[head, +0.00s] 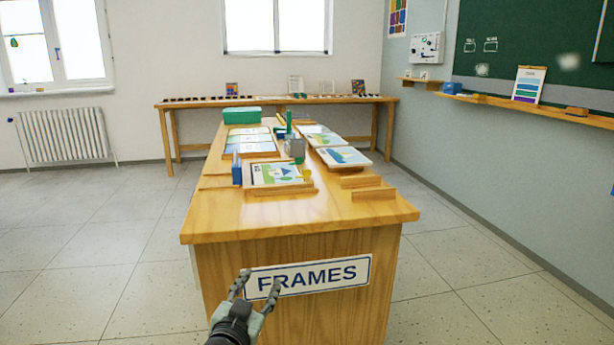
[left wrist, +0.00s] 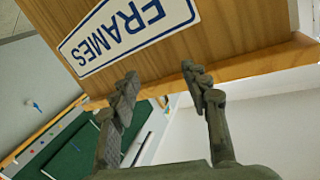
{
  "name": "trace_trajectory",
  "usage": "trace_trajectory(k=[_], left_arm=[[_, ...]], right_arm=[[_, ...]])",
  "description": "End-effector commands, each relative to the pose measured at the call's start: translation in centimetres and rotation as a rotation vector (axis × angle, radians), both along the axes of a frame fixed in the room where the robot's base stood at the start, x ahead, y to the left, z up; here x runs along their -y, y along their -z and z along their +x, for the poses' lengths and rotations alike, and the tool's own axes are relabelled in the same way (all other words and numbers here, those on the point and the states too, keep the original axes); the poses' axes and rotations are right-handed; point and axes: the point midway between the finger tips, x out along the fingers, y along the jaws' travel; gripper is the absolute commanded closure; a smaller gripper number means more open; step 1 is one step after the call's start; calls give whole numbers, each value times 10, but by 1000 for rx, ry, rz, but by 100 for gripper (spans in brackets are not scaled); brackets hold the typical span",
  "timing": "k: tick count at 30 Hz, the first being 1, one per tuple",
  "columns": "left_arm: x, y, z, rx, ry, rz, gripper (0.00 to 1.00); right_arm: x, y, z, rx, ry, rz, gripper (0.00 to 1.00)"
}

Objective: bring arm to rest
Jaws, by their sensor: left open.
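My left gripper (head: 256,287) is at the bottom of the head view, in front of the wooden table's (head: 215,222) near panel and low by the FRAMES sign (head: 308,277). Its two fingers are spread with nothing between them. In the left wrist view the open fingers (left wrist: 160,90) point toward the panel and the sign (left wrist: 125,35), which appears upside down. I cannot tell whether the fingertips touch the panel. My right gripper is not in either view.
Pictures (head: 275,174), wooden strips (head: 373,193), a grey block (head: 295,148) and a green box (head: 240,115) are on the table. Its front corners are bare. A long side table (head: 190,104) stands along the back wall. The floor (head: 90,250) left of the table is clear.

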Motion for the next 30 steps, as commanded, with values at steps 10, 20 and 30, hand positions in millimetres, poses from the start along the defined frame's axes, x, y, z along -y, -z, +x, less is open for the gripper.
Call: trace_trajectory(k=[10,20,30], left_arm=[[-113,187,-156,-659,-253,48,53],[-163,259,-319,-1126,-321,96,53],[-168,265,-343,-1189,-323,102,53]], right_arm=[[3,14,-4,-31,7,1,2],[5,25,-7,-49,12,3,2],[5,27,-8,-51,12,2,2]])
